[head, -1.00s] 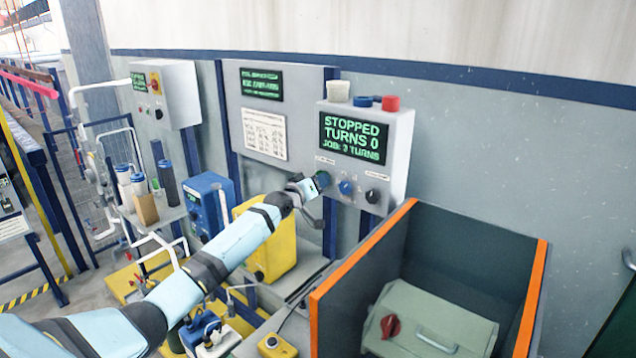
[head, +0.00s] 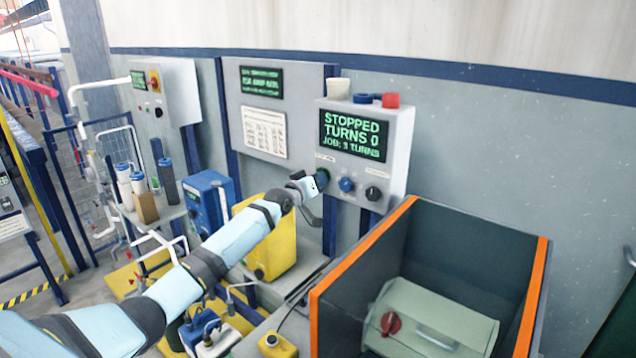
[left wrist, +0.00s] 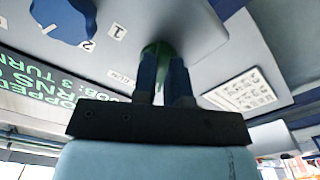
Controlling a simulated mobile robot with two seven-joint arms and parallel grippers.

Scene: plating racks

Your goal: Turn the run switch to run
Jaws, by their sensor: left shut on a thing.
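The control box (head: 398,130) hangs on the wall, its screen (head: 353,136) reading "STOPPED TURNS 0" and "JOB: 3 TURNS". A green knob (head: 321,179) is at the left of its lower row; it also shows in the left wrist view (left wrist: 158,49), partly hidden by my fingers. My left gripper (head: 312,184) reaches it from the left and is shut on it. The two dark fingers (left wrist: 163,75) lie close together at the knob in the left wrist view. The label by the knob is too small to read. My right gripper is not in view.
A blue knob (head: 346,185), marked 1 and 2 in the left wrist view (left wrist: 62,18), and a black knob (head: 373,194) sit right of the green one. An orange-edged bin (head: 541,290) stands below right. A yellow container (head: 283,245) is below my left arm.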

